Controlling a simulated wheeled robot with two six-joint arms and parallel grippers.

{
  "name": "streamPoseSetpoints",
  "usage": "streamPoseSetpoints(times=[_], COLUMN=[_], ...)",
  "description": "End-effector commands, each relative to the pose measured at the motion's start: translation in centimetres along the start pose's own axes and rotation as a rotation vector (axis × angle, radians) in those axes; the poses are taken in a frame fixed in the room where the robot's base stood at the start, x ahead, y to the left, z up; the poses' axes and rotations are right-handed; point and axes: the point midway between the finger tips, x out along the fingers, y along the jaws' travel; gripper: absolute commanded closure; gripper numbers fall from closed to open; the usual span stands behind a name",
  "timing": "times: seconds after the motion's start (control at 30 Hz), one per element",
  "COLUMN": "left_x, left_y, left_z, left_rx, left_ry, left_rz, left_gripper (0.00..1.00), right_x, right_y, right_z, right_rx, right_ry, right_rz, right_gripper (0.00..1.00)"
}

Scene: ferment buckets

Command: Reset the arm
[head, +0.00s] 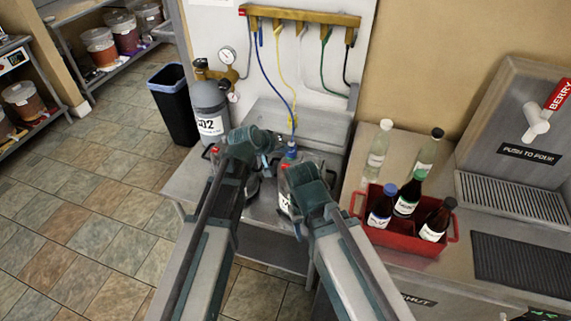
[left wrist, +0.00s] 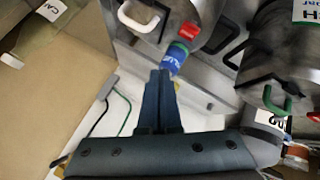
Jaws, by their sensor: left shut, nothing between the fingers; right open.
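My left gripper (head: 268,148) is over the steel bench, beside a blue connector (head: 291,151) on the end of a blue hose. In the left wrist view its two fingers (left wrist: 160,76) are shut with nothing between them. Their tips are close to the blue connector (left wrist: 174,57), which sits by a red part on a steel keg (left wrist: 198,14). I cannot tell whether they touch. My right gripper (head: 302,190) is lower and to the right, over the keg area, open; its fingers are mostly hidden behind its own wrist.
A grey CO2 cylinder (head: 210,105) with a gauge stands left of the bench. A red crate (head: 400,236) with bottles is on the right counter. A black bin (head: 172,110) stands on the left, with clear floor in front.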

Motion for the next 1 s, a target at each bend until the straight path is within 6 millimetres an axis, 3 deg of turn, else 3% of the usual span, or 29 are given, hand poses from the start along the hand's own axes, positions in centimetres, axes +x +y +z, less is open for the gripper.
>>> streamPoseSetpoints(times=[0.27,0.33,0.47,0.6,0.7,0.83,1.0], left_x=[0.0,-0.1,-1.3,-4.5,-7.3,-10.5,-12.6], left_y=[0.0,-0.1,-0.6,-2.6,-4.5,-6.4,-7.5], left_z=[0.1,0.9,6.2,13.8,17.9,21.3,22.8], left_rx=[0.001,0.016,0.116,0.275,0.366,0.441,0.478], left_ry=[-0.001,-0.02,-0.153,-0.375,-0.515,-0.647,-0.723], left_rz=[-0.001,-0.011,-0.083,-0.229,-0.338,-0.45,-0.521], left_gripper=[1.0,1.0,1.0,1.0,1.0,1.0,1.0], right_x=[0.0,0.0,0.0,0.0,0.0,0.0,0.0], right_y=[0.0,0.0,0.0,0.0,0.0,0.0,0.0], right_z=[0.0,0.0,0.0,0.0,0.0,0.0,0.0], right_rx=[0.0,0.0,0.0,0.0,0.0,0.0,0.0], right_ry=[0.0,0.0,0.0,0.0,0.0,0.0,0.0], right_rz=[0.0,0.0,0.0,0.0,0.0,0.0,0.0], right_gripper=[0.5,0.5,0.5,0.5,0.5,0.5,0.5])
